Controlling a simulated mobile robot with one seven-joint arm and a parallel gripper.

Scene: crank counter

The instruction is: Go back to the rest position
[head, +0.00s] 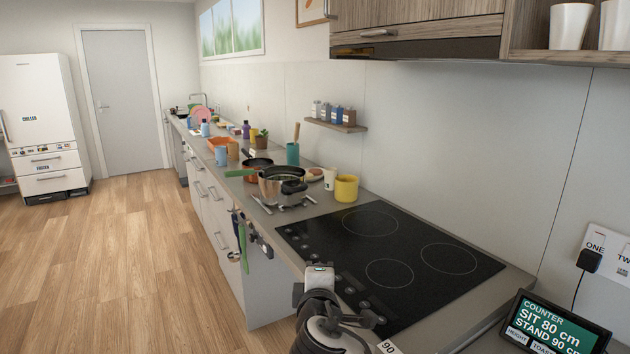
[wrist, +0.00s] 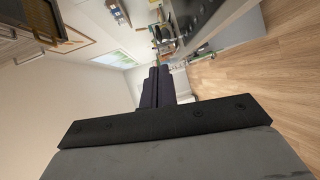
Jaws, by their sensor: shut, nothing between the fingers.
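My gripper (wrist: 159,72) shows in the wrist view with its two dark fingers together and nothing between them. The fingers point along the room, with the counter to their upper right and wood floor to their right; that view is turned on its side. In the head view, part of my arm stands at the bottom middle, by the front edge of the hob (head: 420,250). I cannot make out the fingers there. My gripper touches nothing that I can see.
The counter (head: 335,208) runs to the back, with a pot (head: 270,188), a yellow mug (head: 346,188) and an orange tray (head: 220,145). Utensils hang at its front. A display (head: 550,325) stands at the lower right. A wall cupboard (head: 420,20) overhangs. The floor (head: 110,260) at left is clear.

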